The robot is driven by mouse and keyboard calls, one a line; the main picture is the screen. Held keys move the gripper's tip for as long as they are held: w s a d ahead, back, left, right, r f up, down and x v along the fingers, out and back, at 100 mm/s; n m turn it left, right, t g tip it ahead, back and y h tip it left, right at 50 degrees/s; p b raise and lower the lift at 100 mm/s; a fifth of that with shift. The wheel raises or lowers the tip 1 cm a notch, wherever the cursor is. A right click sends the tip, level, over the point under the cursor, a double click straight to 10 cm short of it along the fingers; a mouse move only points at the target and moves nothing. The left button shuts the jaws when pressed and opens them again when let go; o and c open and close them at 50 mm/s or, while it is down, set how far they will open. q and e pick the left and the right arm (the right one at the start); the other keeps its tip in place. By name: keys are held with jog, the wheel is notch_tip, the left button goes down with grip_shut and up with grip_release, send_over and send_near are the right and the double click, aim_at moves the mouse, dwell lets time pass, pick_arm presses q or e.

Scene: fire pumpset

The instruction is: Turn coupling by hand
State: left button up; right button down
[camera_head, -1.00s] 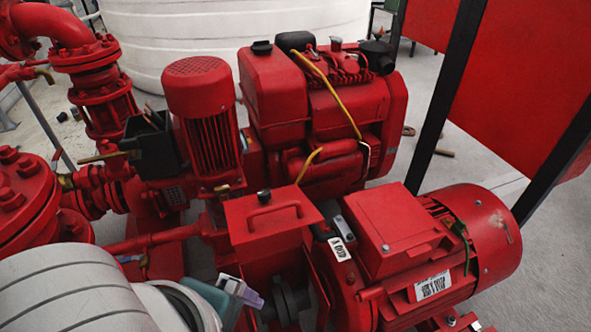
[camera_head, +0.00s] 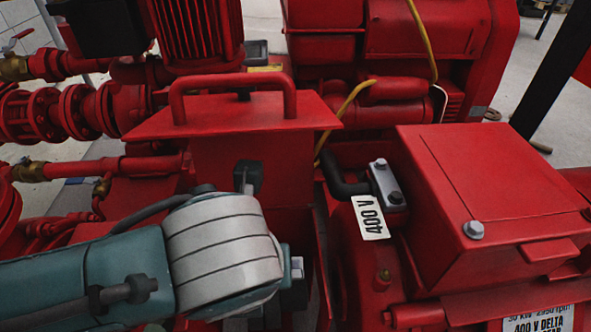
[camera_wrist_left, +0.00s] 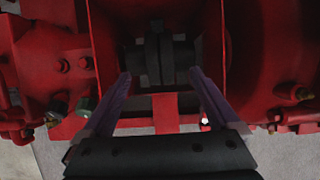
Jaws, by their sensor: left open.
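The dark grey coupling (camera_wrist_left: 158,58) shows in the left wrist view, running across the gap between two red walls. My left gripper (camera_wrist_left: 158,77) is open, with its two purple fingers pointing toward the coupling, one on each side of its middle. I cannot tell whether the fingers touch it. Nothing is held in the jaws. In the head view, my left arm covers the coupling and the gripper. The red cover with a handle (camera_head: 234,82) stands just behind my arm. My right gripper is in neither view.
The red electric motor box (camera_head: 485,190) stands on the right, with a 400 V tag (camera_head: 369,216) beside it. Red pipes and flanges (camera_head: 75,112) fill the left. The red engine (camera_head: 415,30) with a yellow hose (camera_head: 342,115) is behind. Free room around the machinery is tight.

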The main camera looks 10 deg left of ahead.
pick_arm(q)
jog(key=b+x, duration=0.3)
jog(key=x, duration=0.1)
jog(key=b+x, duration=0.2)
jog(key=x, duration=0.2)
jog(key=shift+s+f+b, duration=0.1)
jog(key=shift+s+b, duration=0.15)
jog(key=shift+b, duration=0.15)
jog(key=shift+w+a+f+b, duration=0.1)
jog(key=shift+w+f+b, duration=0.2)
jog(key=shift+f+b, duration=0.15)
jog(key=shift+c, duration=0.2)
jog(key=c, duration=1.3)
